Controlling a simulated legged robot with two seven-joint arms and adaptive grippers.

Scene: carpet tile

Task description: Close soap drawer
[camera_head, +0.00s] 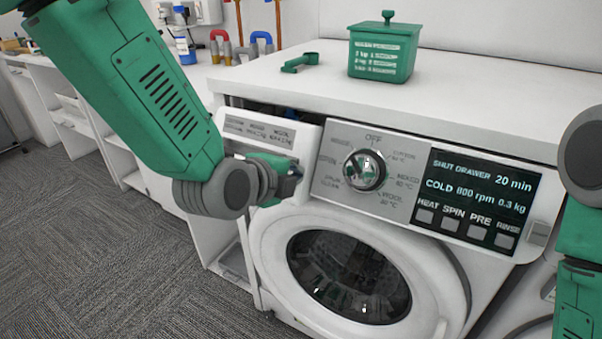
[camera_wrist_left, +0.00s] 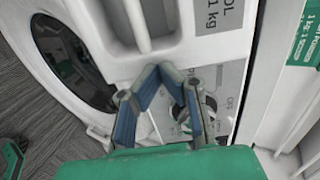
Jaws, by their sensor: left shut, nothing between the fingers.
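The washing machine's soap drawer (camera_head: 311,140) has a white front with a grey printed label and sits at the upper left of the machine, left of the dial. It stands out from the panel, with a dark gap behind its top edge. My left gripper (camera_head: 296,172) is shut and empty in front of the drawer's lower right part, partly hiding it. In the left wrist view the drawer front (camera_wrist_left: 188,42) fills the upper middle, and the gripper's blue-padded fingers (camera_wrist_left: 165,72) are close to its edge. Contact cannot be told. My right gripper is not in view.
The dial (camera_head: 365,170) is just right of my left gripper. The display (camera_head: 480,195) reads "SHUT DRAWER". A green box (camera_head: 383,55) and green scoop (camera_head: 300,63) are on the white top. The round door (camera_head: 350,275) is below. Part of my right arm is at the right edge.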

